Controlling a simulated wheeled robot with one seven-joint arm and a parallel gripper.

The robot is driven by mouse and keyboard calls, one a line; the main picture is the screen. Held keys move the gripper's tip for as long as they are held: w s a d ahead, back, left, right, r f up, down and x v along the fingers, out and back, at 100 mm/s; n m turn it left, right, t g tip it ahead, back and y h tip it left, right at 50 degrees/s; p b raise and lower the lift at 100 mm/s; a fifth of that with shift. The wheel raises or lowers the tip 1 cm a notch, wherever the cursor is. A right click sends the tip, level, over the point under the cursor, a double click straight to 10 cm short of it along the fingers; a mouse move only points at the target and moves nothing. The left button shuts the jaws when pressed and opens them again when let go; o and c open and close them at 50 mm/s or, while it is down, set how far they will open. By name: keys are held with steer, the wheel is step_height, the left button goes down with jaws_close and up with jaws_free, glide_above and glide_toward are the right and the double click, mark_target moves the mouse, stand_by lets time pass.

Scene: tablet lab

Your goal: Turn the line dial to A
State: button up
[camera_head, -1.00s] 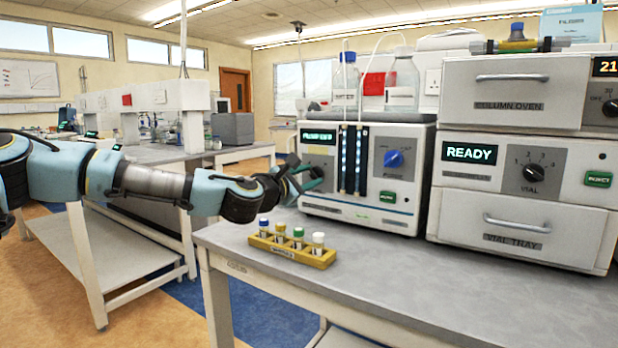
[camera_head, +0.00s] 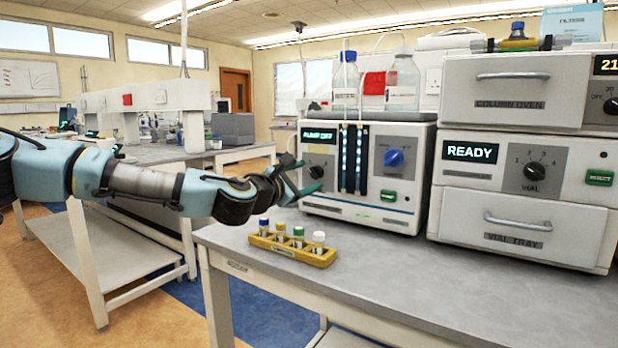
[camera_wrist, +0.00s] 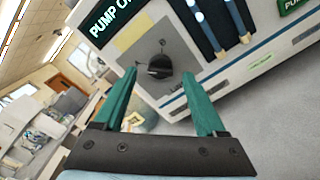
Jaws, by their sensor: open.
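The line dial is a black knob (camera_wrist: 160,66) on a grey panel of the pump unit (camera_head: 408,200), below the display reading PUMP OFF (camera_head: 320,136). In the wrist view the knob shows between and just beyond my fingertips. My gripper (camera_wrist: 165,88) is open, with its teal fingers spread and nothing between them. In the head view my gripper (camera_head: 306,178) is at the left front of the pump unit and partly covers the dial. The dial's lettering is too small to read, so I cannot tell its setting.
A blue knob (camera_head: 393,158) sits on the pump's right side. A yellow vial rack (camera_head: 290,250) stands on the bench below my gripper. Bottles (camera_head: 403,82) stand on top of the pump. The stacked oven and vial unit (camera_head: 520,160) is to the right.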

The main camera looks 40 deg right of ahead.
steer(key=v, duration=0.9)
steer(key=shift+b, duration=0.45)
